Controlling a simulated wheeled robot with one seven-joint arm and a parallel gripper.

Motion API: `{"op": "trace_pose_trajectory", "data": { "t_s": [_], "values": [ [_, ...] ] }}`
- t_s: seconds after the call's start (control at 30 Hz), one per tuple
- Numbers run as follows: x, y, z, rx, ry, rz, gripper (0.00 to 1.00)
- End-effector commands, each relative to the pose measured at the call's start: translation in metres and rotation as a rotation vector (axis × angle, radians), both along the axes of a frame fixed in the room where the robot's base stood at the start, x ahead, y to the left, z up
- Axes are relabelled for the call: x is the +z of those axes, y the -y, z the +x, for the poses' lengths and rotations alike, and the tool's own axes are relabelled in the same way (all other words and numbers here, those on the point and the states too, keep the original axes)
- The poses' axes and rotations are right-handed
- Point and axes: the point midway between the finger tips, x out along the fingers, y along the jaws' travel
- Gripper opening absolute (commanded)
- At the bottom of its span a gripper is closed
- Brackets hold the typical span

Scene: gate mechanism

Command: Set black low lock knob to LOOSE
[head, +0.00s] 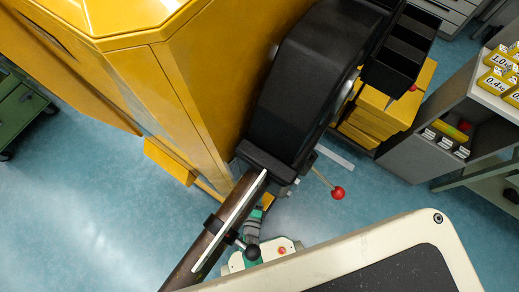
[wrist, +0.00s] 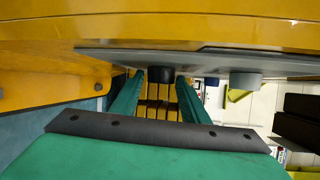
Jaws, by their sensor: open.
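In the wrist view, a short black knob (wrist: 160,75) hangs from the underside of a grey plate (wrist: 120,58). My gripper (wrist: 160,84) is open, with one green finger on each side of that knob. I cannot tell whether the fingers touch it. No marking or LOOSE label is readable. Green parts, probably of my gripper, are partly hidden beside the bar.
A yellow machine body (head: 130,70) and a black housing (head: 305,85) stand close by. A lever with a red ball (head: 338,192) sticks out. A shelf with yellow boxes (head: 500,60) is at right.

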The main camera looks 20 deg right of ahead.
Motion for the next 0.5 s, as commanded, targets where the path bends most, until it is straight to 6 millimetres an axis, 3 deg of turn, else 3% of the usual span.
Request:
{"op": "trace_pose_trajectory", "data": {
  "t_s": [0.17, 0.5],
  "values": [
    [0.001, -0.008, -0.016, -0.001, -0.003, 0.001, 0.41],
    [0.01, -0.038, -0.07, 0.002, -0.003, 0.001, 0.41]
  ]
}}
